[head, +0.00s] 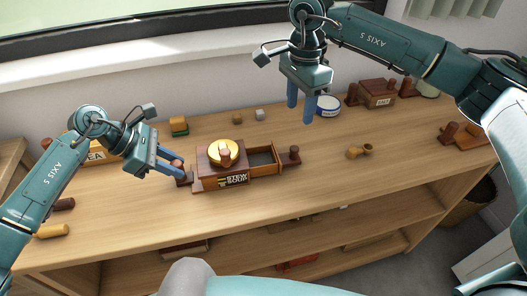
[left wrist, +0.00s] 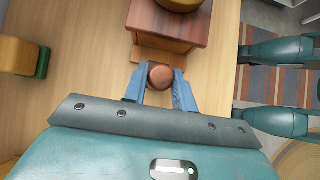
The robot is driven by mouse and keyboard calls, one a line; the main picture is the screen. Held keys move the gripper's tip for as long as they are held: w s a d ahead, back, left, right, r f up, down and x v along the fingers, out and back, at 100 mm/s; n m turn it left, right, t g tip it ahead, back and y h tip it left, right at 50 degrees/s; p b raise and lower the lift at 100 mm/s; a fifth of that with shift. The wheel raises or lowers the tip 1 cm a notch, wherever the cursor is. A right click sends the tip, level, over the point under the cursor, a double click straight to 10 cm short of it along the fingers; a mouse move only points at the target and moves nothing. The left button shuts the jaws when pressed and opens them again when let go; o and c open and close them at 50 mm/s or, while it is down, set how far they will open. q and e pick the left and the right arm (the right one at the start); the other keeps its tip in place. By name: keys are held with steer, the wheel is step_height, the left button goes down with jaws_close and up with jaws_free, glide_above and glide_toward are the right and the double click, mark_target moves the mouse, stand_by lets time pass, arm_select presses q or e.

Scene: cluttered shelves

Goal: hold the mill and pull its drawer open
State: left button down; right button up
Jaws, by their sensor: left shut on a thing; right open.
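The mill (head: 208,181) is a dark reddish wooden box with a gold dome on top and a lettered label on its front. Its drawer (head: 264,170) sticks out to the right, and its grey inside shows. A round wooden knob (head: 294,154) stands at the drawer's outer end. My left gripper (head: 172,166) is shut on a round brown knob (left wrist: 160,77) at the mill's left end; the mill's body also shows in the left wrist view (left wrist: 172,25). My right gripper (head: 300,112) is open and empty, above and behind the drawer, apart from its knob.
A white-and-blue round tin (head: 328,106), a wooden box with a label (head: 378,94) and a small brown curved piece (head: 358,151) are to the right. Small blocks (head: 179,126) stand behind the mill. The shelf top (head: 310,195) in front is clear.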

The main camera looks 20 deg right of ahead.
arm_select(q)
steer(key=c, duration=1.1)
jaws_free()
steer(key=shift+o, duration=0.2)
